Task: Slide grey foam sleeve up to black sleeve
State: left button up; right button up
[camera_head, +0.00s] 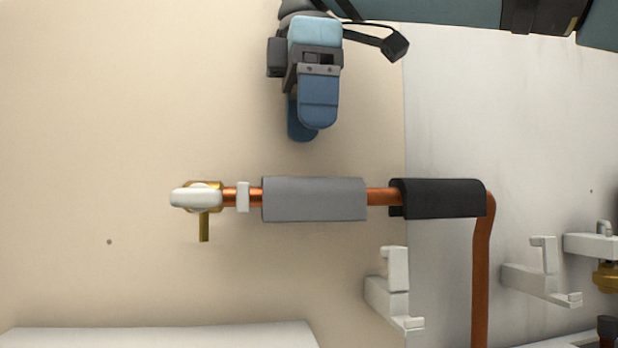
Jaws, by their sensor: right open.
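The grey foam sleeve (314,199) sits around the horizontal copper pipe (380,197), left of the black sleeve (440,198). A short stretch of bare copper shows between the two sleeves. The black sleeve sits near the pipe's bend. My right gripper (304,130), with blue fingers, is above the grey sleeve in the picture, apart from it. It is open and nothing shows between its fingers, which partly overlap in this view. My left gripper is not in view.
A brass fitting (204,225) with a white cap and a white clip (243,197) are at the pipe's left end. White brackets (395,290) stand on the wall below right. The pipe bends downward at right. The wall at left is mostly clear.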

aim_at(313, 190)
notch_tip(313, 190, down, 7)
jog(key=shift+w+p, duration=0.15)
jog(key=shift+p, duration=0.4)
jog(key=shift+f, duration=0.35)
jog(key=shift+w+f, duration=0.15)
jog(key=shift+f, duration=0.15)
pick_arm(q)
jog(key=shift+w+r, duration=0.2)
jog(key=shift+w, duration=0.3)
pick_arm(e)
jog(key=shift+c, duration=1.1)
jog(key=c, duration=0.8)
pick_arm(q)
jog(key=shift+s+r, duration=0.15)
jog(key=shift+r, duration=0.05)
pick_arm(e)
jog(key=shift+c, duration=0.2)
jog(key=shift+d, duration=0.2)
